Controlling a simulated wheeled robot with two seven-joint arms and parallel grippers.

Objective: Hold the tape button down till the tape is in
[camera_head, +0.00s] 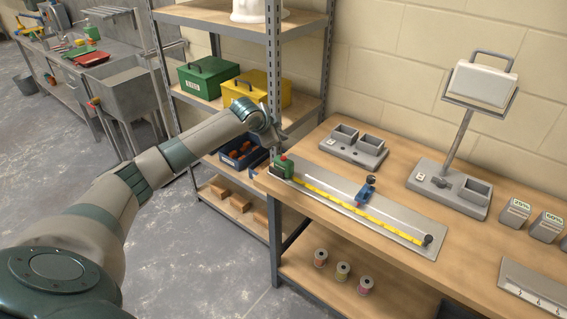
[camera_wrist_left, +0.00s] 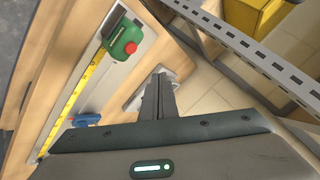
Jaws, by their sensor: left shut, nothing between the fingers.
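The green tape measure (camera_head: 283,168) with a red button (camera_head: 284,157) on top sits at the left end of a grey metal plate (camera_head: 400,222) on the workbench. Its yellow tape (camera_head: 345,205) is drawn out along the plate to a dark knob (camera_head: 428,240). A blue clamp-like piece (camera_head: 364,192) stands beside the tape. My left gripper (camera_head: 284,138) is shut and empty, above and behind the tape measure. In the left wrist view, the shut fingers (camera_wrist_left: 160,92) are apart from the green case (camera_wrist_left: 122,36) and red button (camera_wrist_left: 131,48).
A metal shelf post (camera_head: 274,60) rises close to my left gripper. Shelves hold a green box (camera_head: 208,77) and a yellow box (camera_head: 270,95). A grey two-bin tray (camera_head: 353,146) and a scale-like stand (camera_head: 450,185) are farther back on the bench.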

